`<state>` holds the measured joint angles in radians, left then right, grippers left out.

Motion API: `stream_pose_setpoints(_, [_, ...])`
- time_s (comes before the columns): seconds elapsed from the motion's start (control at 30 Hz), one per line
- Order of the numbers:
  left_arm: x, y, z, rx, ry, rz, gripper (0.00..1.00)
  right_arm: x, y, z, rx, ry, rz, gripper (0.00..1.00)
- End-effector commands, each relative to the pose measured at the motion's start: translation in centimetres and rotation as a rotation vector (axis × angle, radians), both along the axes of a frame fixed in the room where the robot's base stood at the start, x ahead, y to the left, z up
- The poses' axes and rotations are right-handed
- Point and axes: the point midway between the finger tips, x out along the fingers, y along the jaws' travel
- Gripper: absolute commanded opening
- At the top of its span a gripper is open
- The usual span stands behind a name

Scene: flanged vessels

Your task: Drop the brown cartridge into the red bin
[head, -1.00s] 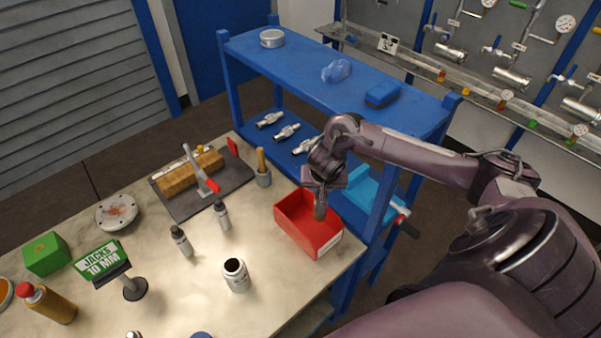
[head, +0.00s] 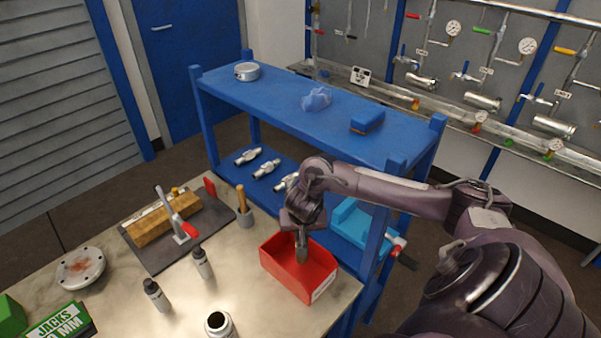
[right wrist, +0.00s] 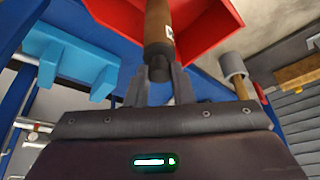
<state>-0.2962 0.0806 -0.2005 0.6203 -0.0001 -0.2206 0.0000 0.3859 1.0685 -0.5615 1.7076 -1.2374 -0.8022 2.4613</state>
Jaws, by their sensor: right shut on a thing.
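The red bin (head: 318,283) stands at the right end of the bench; it also shows in the right wrist view (right wrist: 215,28). My right gripper (head: 301,236) is above the bin, pointing down. In the right wrist view its fingers (right wrist: 160,88) are shut on the dark lower end of the brown cartridge (right wrist: 157,25). In the head view the cartridge (head: 301,254) hangs upright from the fingers, over the bin's opening, its lower part inside the bin's outline. I cannot tell whether it touches the bin floor. My left gripper is not in view.
A clamp board with a wooden block (head: 165,222) lies further left. The blue shelf (head: 320,104) stands close behind the bin.

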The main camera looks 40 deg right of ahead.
Motion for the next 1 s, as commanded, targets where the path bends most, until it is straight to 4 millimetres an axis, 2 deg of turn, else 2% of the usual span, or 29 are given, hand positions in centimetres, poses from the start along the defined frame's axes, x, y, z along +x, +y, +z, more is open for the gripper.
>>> stream_pose_setpoints(0.1, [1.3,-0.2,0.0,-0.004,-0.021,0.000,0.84,0.0,0.0,-0.1,-0.001,-0.001,0.000,0.00])
stream_pose_setpoints(0.23, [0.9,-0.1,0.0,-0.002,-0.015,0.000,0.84,0.0,0.0,0.0,0.000,0.000,0.000,0.00])
stream_pose_setpoints(0.27, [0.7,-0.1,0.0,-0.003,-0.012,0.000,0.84,0.0,0.0,0.0,0.000,0.000,0.000,0.23])
stream_pose_setpoints(0.4, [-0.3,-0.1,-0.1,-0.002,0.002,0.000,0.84,0.0,0.0,0.0,0.000,0.000,0.001,0.41])
stream_pose_setpoints(0.47, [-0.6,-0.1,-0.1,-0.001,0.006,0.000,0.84,0.0,0.0,0.0,0.000,0.000,0.001,0.47])
stream_pose_setpoints(0.77, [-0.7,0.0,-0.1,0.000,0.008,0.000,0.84,-0.1,0.1,0.2,0.000,0.000,0.002,0.47])
stream_pose_setpoints(1.0, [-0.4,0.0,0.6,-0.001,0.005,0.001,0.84,-1.0,1.0,3.6,0.000,-0.003,0.004,0.47])
